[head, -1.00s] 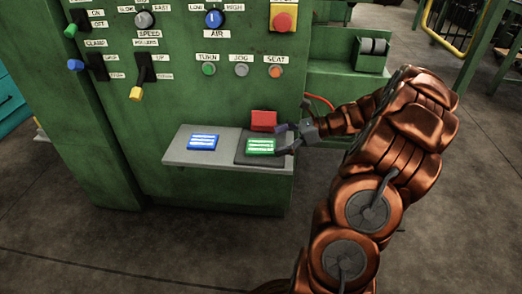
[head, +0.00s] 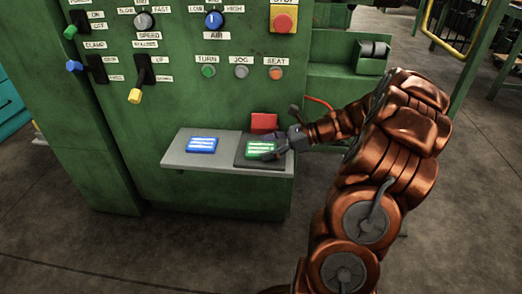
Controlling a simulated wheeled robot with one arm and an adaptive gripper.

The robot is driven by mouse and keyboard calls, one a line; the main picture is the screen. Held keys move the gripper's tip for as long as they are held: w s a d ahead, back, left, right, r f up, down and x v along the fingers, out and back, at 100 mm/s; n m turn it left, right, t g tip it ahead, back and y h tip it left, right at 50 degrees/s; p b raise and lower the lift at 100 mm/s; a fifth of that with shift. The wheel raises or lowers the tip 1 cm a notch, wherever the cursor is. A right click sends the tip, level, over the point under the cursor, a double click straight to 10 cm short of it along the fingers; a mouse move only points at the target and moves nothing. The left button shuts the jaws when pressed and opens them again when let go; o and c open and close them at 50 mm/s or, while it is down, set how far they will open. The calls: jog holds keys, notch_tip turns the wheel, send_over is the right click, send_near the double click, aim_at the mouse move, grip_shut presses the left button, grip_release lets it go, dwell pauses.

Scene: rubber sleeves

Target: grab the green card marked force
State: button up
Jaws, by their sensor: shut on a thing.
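The green card (head: 260,149), with pale lines of print too small to read, lies on a dark pad (head: 243,160) at the right end of the grey shelf (head: 215,163). My gripper (head: 277,150) reaches in from the right and is shut on the green card at its right side. The fingers partly cover that side of the card, and the exact finger contact is hard to make out. The card appears to be still at the level of the pad.
A blue card (head: 202,144) lies to the left on the shelf. A red block (head: 264,122) stands behind the green card. The green machine panel (head: 180,105) with knobs, levers and buttons rises behind the shelf. The floor in front is clear.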

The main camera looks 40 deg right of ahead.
jog(key=shift+c, duration=0.9)
